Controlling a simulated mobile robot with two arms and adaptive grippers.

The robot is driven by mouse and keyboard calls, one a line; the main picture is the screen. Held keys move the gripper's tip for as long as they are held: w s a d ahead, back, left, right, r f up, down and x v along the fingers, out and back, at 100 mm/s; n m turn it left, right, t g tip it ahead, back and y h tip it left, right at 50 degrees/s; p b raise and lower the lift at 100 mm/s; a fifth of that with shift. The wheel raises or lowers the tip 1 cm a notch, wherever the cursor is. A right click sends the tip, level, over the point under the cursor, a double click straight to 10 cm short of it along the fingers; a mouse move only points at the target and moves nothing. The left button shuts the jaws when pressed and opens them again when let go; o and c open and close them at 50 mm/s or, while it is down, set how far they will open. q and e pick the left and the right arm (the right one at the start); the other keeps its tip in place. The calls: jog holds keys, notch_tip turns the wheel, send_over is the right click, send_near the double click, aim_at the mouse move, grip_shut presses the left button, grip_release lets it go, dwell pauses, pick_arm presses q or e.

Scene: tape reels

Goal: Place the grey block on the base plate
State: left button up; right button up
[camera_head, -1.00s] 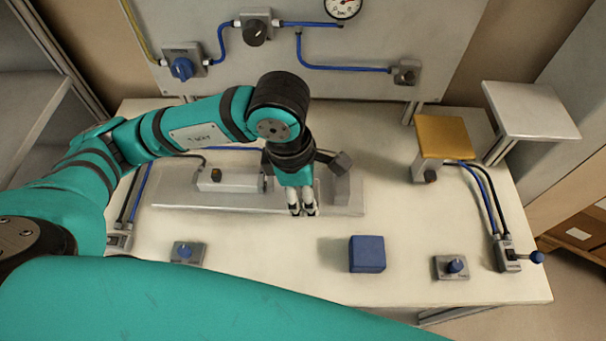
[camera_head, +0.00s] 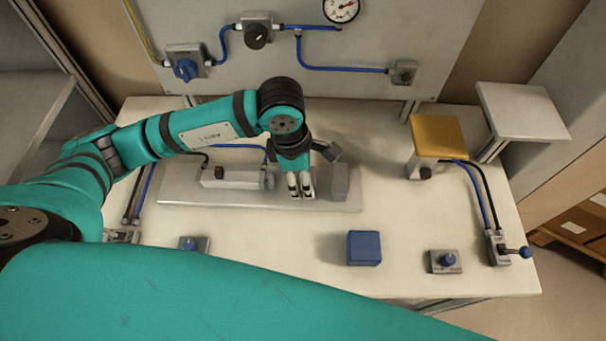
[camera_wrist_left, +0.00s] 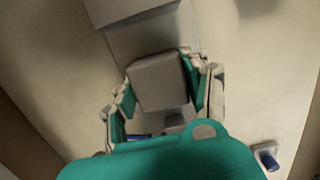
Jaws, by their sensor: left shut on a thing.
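My left gripper (camera_head: 301,192) points down over the base plate (camera_head: 180,194), a long flat grey slab on the table. It is shut on the grey block (camera_wrist_left: 158,82), which sits between the two finger pads in the left wrist view. In the head view the fingers mostly hide the block, and I cannot tell whether it touches the plate. A grey upright stop (camera_head: 340,182) stands on the plate just right of the fingers. A grey cylinder unit (camera_head: 232,178) lies on the plate to their left. My right gripper is not in view.
A blue cube (camera_head: 364,248) and a knob box (camera_head: 445,262) stand at the front right; another knob box (camera_head: 194,245) is front left. An ochre-topped stand (camera_head: 438,136) and a lever valve (camera_head: 500,248) are on the right. The table between plate and cube is clear.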

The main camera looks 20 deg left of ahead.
pick_arm(q)
jog(key=o, duration=1.4)
jog(key=shift+c, duration=0.2)
jog(key=shift+r+p, duration=0.3)
jog(key=shift+p, duration=0.15)
notch_tip(320, 180, up, 12)
jog(key=a+b, duration=0.1)
jog(key=b, duration=0.2)
jog(key=shift+s+a+f, duration=0.25)
jog(key=shift+s+a, duration=0.05)
jog(key=shift+a, duration=0.05)
